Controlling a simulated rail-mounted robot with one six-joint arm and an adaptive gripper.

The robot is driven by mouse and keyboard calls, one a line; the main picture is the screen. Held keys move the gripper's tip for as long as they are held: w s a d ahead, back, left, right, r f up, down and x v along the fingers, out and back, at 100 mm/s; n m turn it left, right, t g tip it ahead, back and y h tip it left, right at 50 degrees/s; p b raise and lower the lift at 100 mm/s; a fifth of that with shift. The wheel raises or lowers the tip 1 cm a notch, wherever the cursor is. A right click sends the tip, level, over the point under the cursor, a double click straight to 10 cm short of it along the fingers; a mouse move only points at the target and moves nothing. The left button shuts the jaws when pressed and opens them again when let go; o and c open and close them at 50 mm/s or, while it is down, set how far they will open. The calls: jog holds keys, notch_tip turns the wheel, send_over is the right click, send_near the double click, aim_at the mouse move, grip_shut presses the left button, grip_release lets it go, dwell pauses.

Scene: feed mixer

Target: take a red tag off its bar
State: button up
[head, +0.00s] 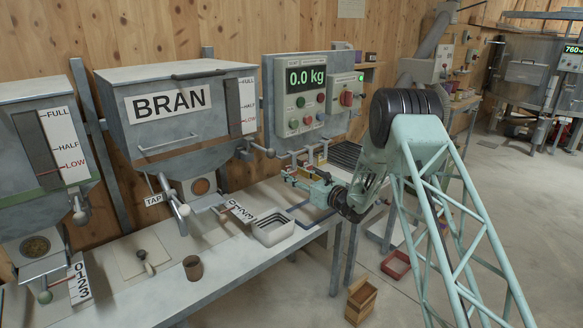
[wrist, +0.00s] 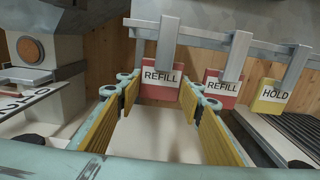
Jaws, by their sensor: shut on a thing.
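A red tag (wrist: 160,88) with a white REFILL label hangs by a grey strap from a grey bar (wrist: 200,34) in the wrist view. The strap still reaches the bar. My gripper (wrist: 160,92) has its yellow-padded fingers on either side of this tag and is shut on it. A second red REFILL tag (wrist: 222,88) hangs just to the right, close beside the right finger. In the head view my gripper (head: 292,173) is at the tags under the scale panel, where the tags are small and partly hidden.
A yellow HOLD tag (wrist: 271,97) hangs farther right on the same bar. A grey-white tray (head: 272,232) stands on the bench below, with a brown cup (head: 193,268) and a scoop (head: 147,263) to the left. The BRAN hopper (head: 180,110) is left of my gripper.

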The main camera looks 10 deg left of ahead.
jog(key=shift+r, duration=1.1)
jog(key=shift+s+d, duration=0.1)
jog(key=shift+d, duration=0.1)
dwell(0.6)
jog(key=shift+v, duration=2.25)
jog(key=shift+s+d, duration=0.1)
jog(key=shift+b+v, duration=0.45)
jog(key=shift+v, duration=2.45)
